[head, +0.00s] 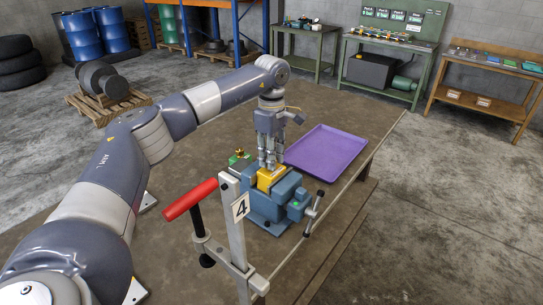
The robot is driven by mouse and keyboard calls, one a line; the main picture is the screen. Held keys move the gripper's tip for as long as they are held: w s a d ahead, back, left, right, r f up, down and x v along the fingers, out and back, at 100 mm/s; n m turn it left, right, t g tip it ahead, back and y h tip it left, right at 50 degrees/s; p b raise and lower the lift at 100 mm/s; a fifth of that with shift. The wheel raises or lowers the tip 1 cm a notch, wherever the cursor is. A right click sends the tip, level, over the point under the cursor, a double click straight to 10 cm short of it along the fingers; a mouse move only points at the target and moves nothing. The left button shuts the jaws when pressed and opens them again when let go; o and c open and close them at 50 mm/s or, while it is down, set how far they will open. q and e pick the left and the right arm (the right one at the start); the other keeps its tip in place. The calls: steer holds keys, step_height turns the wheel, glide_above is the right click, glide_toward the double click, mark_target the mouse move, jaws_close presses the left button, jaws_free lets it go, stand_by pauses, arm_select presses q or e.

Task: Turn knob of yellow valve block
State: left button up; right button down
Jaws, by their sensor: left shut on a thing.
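The yellow valve block (268,178) sits clamped in a blue-grey vise (265,206) on the brown workbench (210,270). My left gripper (269,165) points straight down over the block, with its fingers shut at the block's top. The knob is hidden by the fingers, so I cannot make out its shape or angle. My right gripper is not in view.
A purple tray (326,152) lies on the bench right of the vise. A green part with a brass fitting (239,157) is left of the vise.

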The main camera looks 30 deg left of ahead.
arm_select(q)
steer(key=n, duration=0.4)
steer(key=shift+r, duration=0.1)
steer(key=shift+n, duration=1.8)
steer(key=o, duration=1.1)
step_height(320, 180, up, 12)
